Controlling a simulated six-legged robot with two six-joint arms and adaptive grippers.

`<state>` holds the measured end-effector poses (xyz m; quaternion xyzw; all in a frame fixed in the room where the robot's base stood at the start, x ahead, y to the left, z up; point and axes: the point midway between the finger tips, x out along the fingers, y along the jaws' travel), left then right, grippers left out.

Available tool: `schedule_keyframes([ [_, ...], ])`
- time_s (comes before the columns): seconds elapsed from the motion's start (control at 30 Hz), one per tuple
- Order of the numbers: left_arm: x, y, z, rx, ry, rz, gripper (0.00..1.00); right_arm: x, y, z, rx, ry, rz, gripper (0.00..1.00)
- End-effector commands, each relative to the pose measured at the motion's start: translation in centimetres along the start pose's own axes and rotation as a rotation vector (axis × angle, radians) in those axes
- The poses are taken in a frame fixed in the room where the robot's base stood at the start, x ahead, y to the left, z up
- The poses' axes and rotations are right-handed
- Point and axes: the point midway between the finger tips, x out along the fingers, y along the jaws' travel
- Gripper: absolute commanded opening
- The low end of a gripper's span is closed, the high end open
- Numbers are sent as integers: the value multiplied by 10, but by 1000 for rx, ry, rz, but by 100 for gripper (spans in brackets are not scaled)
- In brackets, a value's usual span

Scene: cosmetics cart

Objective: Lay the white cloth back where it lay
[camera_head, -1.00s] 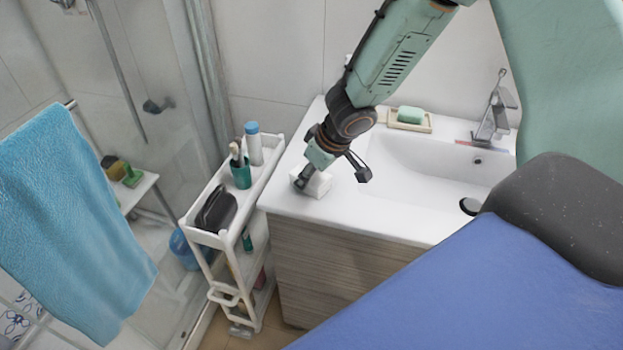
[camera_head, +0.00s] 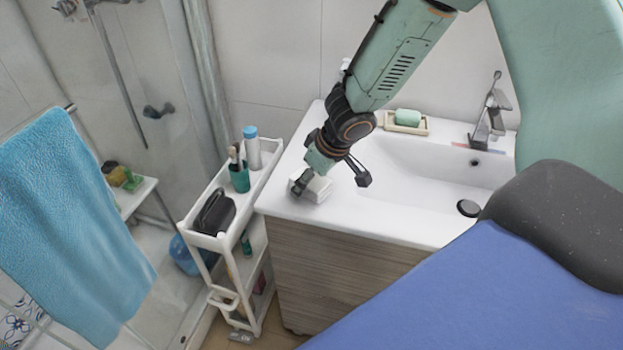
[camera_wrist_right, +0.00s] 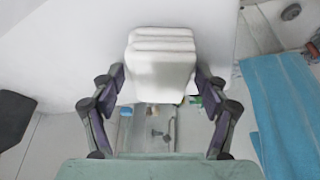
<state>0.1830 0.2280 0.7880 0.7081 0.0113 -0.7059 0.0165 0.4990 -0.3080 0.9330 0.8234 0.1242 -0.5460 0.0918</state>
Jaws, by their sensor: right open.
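The white cloth (camera_head: 318,189) is a small folded block on the left front part of the white sink counter. My right gripper (camera_head: 331,182) is just over it, with its fingers apart, one near the cloth's left side and one to its right. In the right wrist view the folded cloth (camera_wrist_right: 162,62) shows its stacked layers between the two open fingers of my right gripper (camera_wrist_right: 160,80). I cannot tell whether a finger touches it. My left gripper is not in view.
The sink basin (camera_head: 430,165) is right of the cloth, with a faucet (camera_head: 489,115) and a green soap on a dish (camera_head: 407,118) behind. A white cart (camera_head: 207,240) with toiletries stands left of the counter. A blue towel (camera_head: 70,220) hangs at far left.

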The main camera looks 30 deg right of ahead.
Motion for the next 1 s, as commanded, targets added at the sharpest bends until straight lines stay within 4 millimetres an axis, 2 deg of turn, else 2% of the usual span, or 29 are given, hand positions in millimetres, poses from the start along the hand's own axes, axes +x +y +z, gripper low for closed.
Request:
schedule_keyframes([
  [0.13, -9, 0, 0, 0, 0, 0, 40, -7, 0, -3, 1, 0, 0, 75],
  [0.5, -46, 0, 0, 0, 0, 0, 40, -80, 0, -5, 5, 5, -1, 75],
  [0.7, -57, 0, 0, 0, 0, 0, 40, -111, 0, -4, 3, 4, 0, 75],
  [0.83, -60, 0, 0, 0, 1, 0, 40, -121, 0, -3, 2, 2, -1, 75],
  [1.0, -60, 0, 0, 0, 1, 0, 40, -125, 0, -2, 0, 1, 0, 75],
])
